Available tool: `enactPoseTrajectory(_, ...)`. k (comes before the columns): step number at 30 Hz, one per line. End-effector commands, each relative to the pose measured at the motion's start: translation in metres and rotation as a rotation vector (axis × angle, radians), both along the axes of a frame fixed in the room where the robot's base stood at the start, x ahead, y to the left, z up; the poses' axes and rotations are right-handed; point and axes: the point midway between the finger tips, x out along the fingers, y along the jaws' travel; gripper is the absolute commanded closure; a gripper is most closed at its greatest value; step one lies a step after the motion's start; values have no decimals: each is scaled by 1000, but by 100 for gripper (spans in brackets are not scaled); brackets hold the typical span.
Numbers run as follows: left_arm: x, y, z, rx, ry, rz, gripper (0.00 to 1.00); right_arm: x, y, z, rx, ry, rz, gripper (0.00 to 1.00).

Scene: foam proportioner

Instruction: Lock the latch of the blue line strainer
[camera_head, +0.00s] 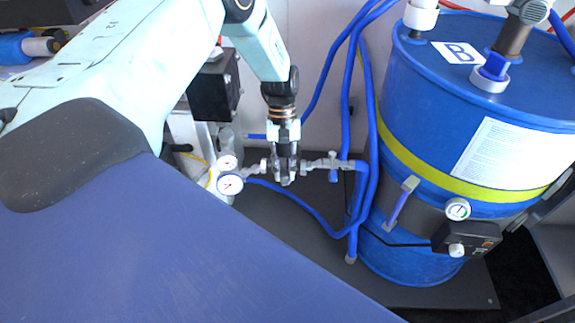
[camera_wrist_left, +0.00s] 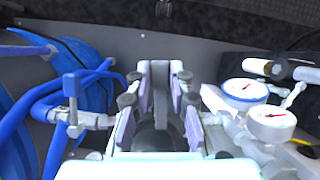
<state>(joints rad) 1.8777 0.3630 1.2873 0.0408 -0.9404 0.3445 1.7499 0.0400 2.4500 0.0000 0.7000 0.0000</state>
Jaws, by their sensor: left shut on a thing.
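My left gripper (camera_head: 285,176) reaches down onto the metal pipe line between the two gauges and the blue hoses. It also shows in the left wrist view (camera_wrist_left: 159,105), with its pads on both sides of a grey upright part (camera_wrist_left: 160,85). The gripper is shut on this part, and a dark rounded shape (camera_wrist_left: 153,140) shows below it. The strainer body and its latch are mostly hidden by the gripper, so I cannot tell the latch's position. My right gripper is not in view.
Two white gauges (camera_head: 229,184) stand close left of the gripper. A valve (camera_head: 330,163) with blue hoses (camera_head: 366,150) is close on its right; its blue handle shows in the wrist view (camera_wrist_left: 72,88). A large blue drum (camera_head: 420,120) stands at the right. Dark floor lies in front.

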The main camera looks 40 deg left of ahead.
Motion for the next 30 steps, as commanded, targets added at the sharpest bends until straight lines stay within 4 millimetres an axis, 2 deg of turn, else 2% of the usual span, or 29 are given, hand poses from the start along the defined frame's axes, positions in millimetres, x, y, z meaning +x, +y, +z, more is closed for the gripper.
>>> enactPoseTrajectory(12, -2, 5, 1, 1, -5, -154, 100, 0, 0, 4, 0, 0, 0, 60)
enactPoseTrajectory(27, -2, 6, 1, 2, -6, -170, 100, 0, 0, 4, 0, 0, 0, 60)
enactPoseTrajectory(28, -2, 6, 1, 2, -6, -170, 78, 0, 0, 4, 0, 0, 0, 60)
enactPoseTrajectory(30, -2, 6, 1, 2, -5, -169, 72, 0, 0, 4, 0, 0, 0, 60)
